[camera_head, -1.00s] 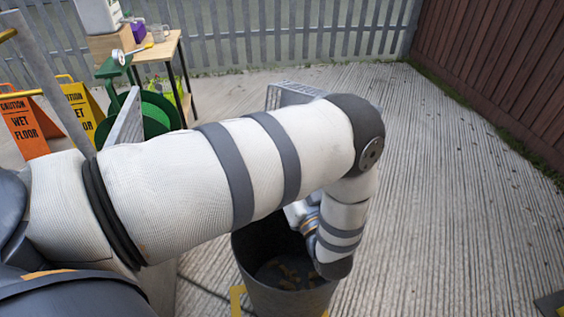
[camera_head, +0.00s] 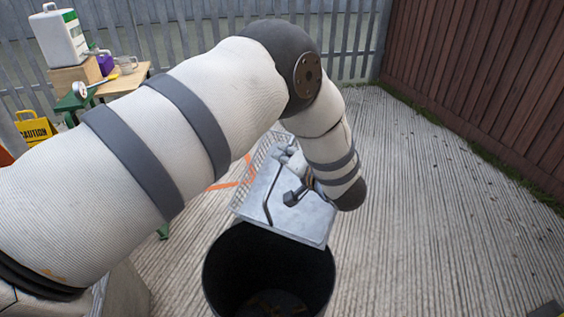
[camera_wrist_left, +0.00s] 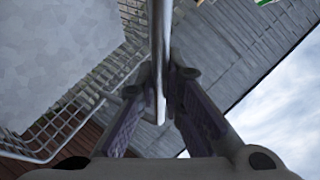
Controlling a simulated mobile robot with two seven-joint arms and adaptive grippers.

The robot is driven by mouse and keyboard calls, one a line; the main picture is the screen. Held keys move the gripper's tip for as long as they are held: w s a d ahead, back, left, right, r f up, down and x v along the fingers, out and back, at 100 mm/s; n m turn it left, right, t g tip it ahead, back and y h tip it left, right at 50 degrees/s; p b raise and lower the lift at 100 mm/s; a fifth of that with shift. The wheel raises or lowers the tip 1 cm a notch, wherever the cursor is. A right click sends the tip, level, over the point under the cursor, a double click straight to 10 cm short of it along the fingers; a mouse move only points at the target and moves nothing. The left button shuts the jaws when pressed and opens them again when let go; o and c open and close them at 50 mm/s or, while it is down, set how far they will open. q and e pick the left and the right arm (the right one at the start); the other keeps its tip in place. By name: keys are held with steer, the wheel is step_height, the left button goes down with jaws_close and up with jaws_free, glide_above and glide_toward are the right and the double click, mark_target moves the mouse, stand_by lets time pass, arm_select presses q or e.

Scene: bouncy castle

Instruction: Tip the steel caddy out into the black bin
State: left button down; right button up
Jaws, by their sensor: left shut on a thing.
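The steel caddy (camera_head: 300,212) is a grey galvanised box with a bar handle. It hangs tilted above the far rim of the black bin (camera_head: 222,262), one flat side towards the head camera. My left gripper (camera_head: 296,194) is at the caddy, partly hidden by my forearm. In the left wrist view, the left fingers (camera_wrist_left: 161,100) are shut on a thin upright metal part of the caddy; mottled grey metal shows at the upper left. The caddy's inside is hidden. Brownish bits (camera_head: 272,302) lie low in the bin. My right gripper is out of view.
A wire basket (camera_head: 258,165) shows behind the caddy. A wooden table (camera_head: 125,82) with a white and green jug (camera_head: 60,38) stands at the back left. A yellow caution sign (camera_head: 34,127) is at far left. The concrete on the right is clear.

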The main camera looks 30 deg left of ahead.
arm_select(q)
steer(key=w+f+m+g+h+b, duration=0.2)
steer(key=w+f+m+g+b, duration=0.1)
steer(key=w+f+b, duration=0.3)
steer(key=r, duration=0.2)
steer(key=r+p, duration=0.1)
steer(key=r, duration=0.1)
steer(key=a+r+p, duration=0.1)
steer(key=r, duration=0.1)
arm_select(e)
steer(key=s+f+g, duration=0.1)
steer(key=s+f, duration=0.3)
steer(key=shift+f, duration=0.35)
arm_select(q)
steer(key=shift+d+f, duration=0.1)
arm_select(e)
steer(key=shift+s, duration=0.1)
